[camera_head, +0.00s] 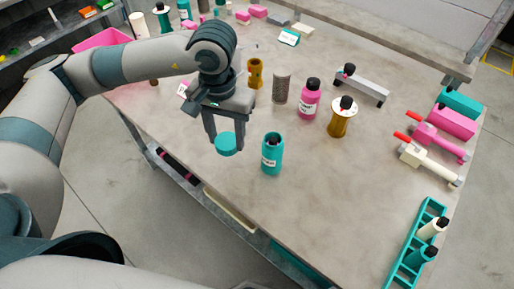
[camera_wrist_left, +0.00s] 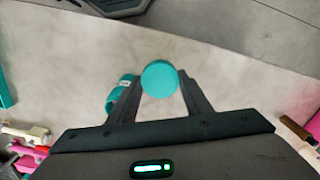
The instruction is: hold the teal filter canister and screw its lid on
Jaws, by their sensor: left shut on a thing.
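The teal filter canister (camera_head: 271,158) stands upright near the table's front edge, with a pale label on its side and a dark, narrow top. No gripper is on it. My left gripper (camera_head: 226,138) is shut on the round teal lid (camera_head: 225,146). It holds the lid to the left of the canister, apart from it. In the left wrist view the lid (camera_wrist_left: 159,79) sits between the fingertips, and the canister (camera_wrist_left: 117,97) shows to the left, partly hidden behind a finger. My right gripper is not in view.
Behind the canister stand a brown cylinder (camera_head: 255,72), a grey speckled cylinder (camera_head: 282,88), a pink bottle (camera_head: 309,98) and a gold spool-like part (camera_head: 340,118). A teal rack (camera_head: 405,258) sits at the right front. The table between canister and rack is clear.

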